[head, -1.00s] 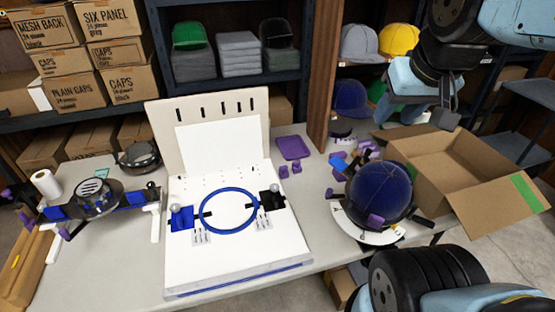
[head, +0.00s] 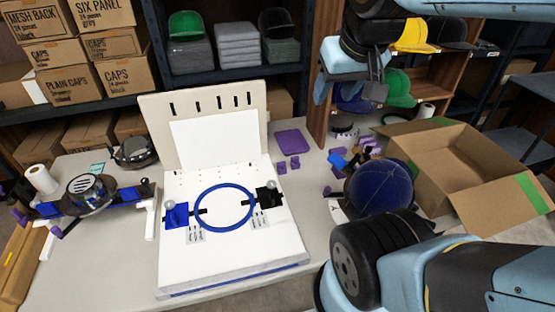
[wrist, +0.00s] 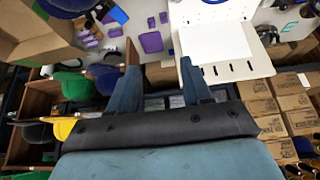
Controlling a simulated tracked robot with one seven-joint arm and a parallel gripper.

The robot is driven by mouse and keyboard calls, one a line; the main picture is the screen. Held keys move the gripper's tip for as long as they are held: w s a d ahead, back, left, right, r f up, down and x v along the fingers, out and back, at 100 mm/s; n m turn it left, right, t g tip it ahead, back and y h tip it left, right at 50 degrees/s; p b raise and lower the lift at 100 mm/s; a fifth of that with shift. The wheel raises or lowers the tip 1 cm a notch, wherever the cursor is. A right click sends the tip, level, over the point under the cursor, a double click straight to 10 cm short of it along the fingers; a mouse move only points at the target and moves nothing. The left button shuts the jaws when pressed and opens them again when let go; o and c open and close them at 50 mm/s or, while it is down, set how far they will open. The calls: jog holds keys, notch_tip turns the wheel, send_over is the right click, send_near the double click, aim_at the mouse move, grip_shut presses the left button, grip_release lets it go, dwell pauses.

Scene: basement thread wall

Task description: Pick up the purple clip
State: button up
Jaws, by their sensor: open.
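Several small purple clips show. Two purple clips (head: 282,165) lie on the table right of the white board, in front of a flat purple tray (head: 293,142). More purple pieces (head: 371,150) lie in a cluster near the navy cap; I cannot tell which one is meant. My gripper (head: 347,93) is open and empty, raised in front of the shelf behind the table. In the wrist view its fingers (wrist: 159,66) are spread apart with nothing between them. The two clips (wrist: 151,22) and the tray (wrist: 151,42) show beyond the fingertips.
A navy cap (head: 379,187) on a stand is partly hidden by my arm. An open cardboard box (head: 470,175) stands at the right. The white board with a blue hoop (head: 225,230) fills the middle. A wooden post (head: 325,105) stands near my gripper.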

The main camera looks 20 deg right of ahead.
jog(key=w+a+f, duration=0.1)
jog(key=w+f, duration=0.3)
jog(key=w, duration=0.3)
jog(key=g, duration=0.1)
send_over(282, 164)
jog(key=s, duration=0.3)
notch_tip(282, 164, down, 34)
jog(key=shift+x, duration=2.75)
jog(key=shift+w+r, duration=0.1)
jog(key=shift+w, duration=0.1)
jog(key=shift+c, duration=0.2)
jog(key=c, duration=0.7)
